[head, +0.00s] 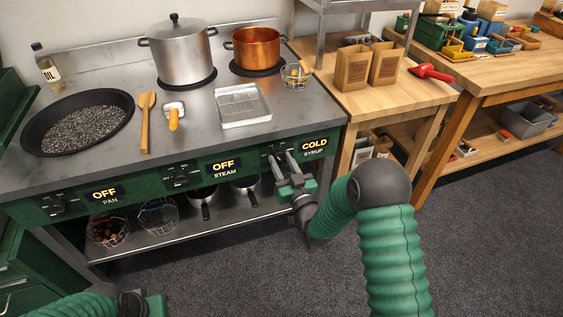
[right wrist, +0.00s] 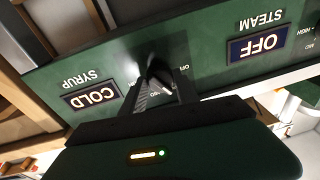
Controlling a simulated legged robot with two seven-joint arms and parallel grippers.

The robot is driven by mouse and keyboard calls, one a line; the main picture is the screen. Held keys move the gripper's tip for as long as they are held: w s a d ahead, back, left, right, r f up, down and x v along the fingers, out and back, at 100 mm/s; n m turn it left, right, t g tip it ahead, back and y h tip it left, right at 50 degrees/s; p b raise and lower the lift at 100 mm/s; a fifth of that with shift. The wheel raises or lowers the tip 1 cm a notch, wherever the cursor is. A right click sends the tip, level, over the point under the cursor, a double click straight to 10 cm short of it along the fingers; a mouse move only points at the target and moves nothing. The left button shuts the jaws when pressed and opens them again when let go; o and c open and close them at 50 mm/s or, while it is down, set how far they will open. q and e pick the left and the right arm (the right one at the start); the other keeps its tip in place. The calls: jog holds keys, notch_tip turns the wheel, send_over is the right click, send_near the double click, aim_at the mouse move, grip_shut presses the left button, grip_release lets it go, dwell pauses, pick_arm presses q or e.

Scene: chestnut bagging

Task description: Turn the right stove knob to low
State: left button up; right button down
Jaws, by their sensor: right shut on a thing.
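The right stove knob is the black syrup knob (right wrist: 156,74) on the green front panel. Its sign (head: 314,145) reads COLD above the word SYRUP; the sign shows upside down in the right wrist view (right wrist: 93,97). My right gripper (head: 280,158) reaches the panel from the front. In the right wrist view its fingers (right wrist: 158,88) are shut on the knob, one on each side. The fingers hide part of the knob and its scale. My left arm shows at the bottom left edge; its fingertips cannot be made out.
The steam knob (head: 181,177) and pan knob (head: 58,204) sit further left, both signs reading OFF. A wooden table (head: 405,95) adjoins on the right.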

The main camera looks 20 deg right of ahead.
jog(key=c, duration=0.9)
grip_release()
jog(key=s, duration=0.5)
jog(key=s+d+f+p, duration=0.1)
jog(key=s, duration=0.5)
jog(key=s+f, duration=0.1)
jog(key=s, duration=0.4)
jog(key=shift+s+d+p, duration=0.3)
jog(key=shift+s+d, duration=0.05)
jog(key=shift+w, duration=0.1)
